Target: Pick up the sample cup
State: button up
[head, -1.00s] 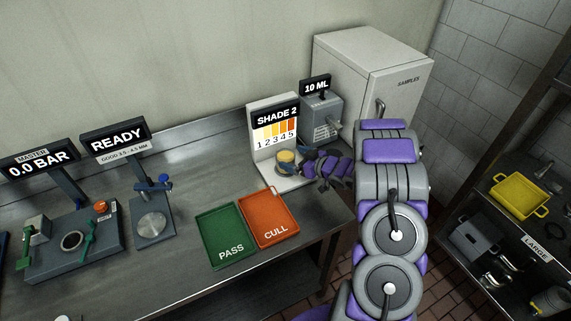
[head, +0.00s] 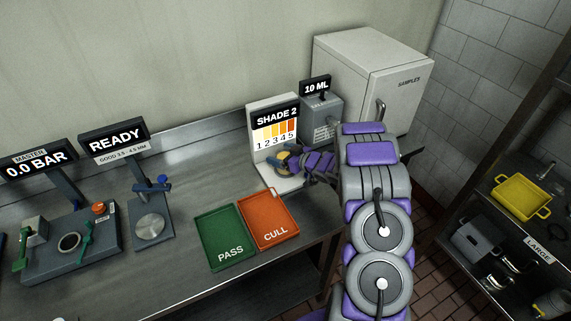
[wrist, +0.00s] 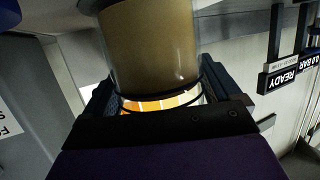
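The sample cup (head: 283,155), a clear cup with yellow-tan contents, stands at the white shade stand (head: 286,184) under its "SHADE 2" panel. My gripper (head: 284,163) is at the cup and partly covers it. In the wrist view the cup (wrist: 152,45) is between the two fingers of my gripper (wrist: 158,82), one on each side. The fingers lie close against the cup's sides, but whether they press on it is unclear. The cup's far end is cut off by the frame edge.
The green PASS tray (head: 224,237) and orange CULL tray (head: 267,219) lie in front of the stand. A grey "10 ML" device (head: 322,122) and the white SAMPLES cabinet (head: 372,75) stand behind to the right. The bench left of the trays is clear up to the READY gauge (head: 151,226).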

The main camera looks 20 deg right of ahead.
jog(key=shift+r, duration=0.1)
jog(key=c, duration=1.1)
